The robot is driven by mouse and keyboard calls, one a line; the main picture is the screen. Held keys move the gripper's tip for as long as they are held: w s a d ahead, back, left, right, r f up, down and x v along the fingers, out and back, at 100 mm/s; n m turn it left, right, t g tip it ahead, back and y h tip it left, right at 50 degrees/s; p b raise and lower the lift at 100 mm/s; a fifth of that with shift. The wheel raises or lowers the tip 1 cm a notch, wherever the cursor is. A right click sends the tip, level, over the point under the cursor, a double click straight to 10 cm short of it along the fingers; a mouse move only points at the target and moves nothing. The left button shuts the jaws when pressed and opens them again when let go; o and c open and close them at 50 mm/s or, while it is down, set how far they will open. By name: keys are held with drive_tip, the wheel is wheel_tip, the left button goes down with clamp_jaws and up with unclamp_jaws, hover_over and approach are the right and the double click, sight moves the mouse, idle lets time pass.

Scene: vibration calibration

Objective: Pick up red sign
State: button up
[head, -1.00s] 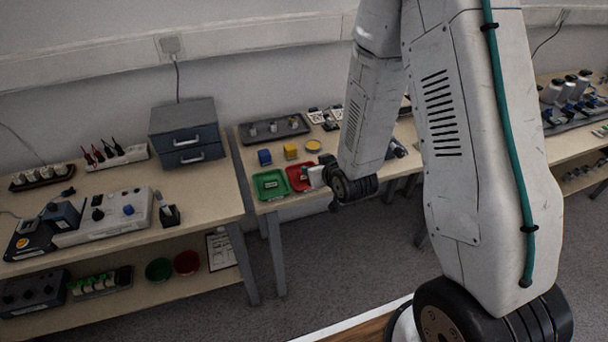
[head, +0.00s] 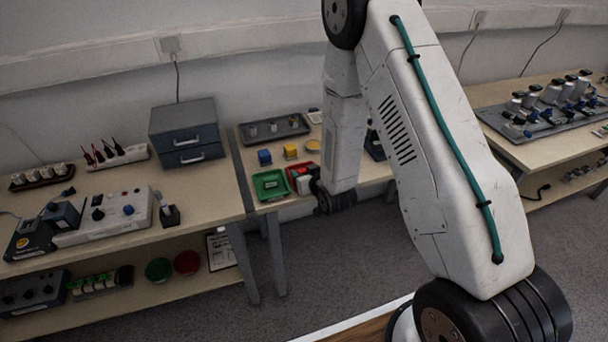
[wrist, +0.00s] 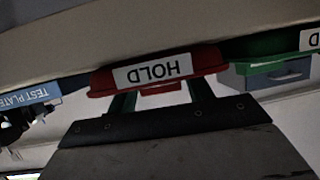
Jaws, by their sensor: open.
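A red tray-like piece with a white label reading HOLD, upside down in the picture, is at the top centre of the wrist view (wrist: 162,72). In the head view a red tray (head: 297,169) lies on the middle table, partly covered by my arm's end. My gripper (wrist: 160,97) is open, its two fingers standing apart just below the HOLD piece in the wrist view. A small red part shows between the fingers. I cannot tell whether the fingers touch it.
A green tray (head: 270,185) sits left of the red one. A blue block (head: 264,157) and a yellow block (head: 290,151) lie behind them. A blue TEST PLATE sign (wrist: 27,95) is at the left of the wrist view. A grey drawer unit (head: 185,133) stands on the left table.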

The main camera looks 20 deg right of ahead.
drive_tip(key=c, duration=0.7)
drive_tip(key=shift+r, duration=0.1)
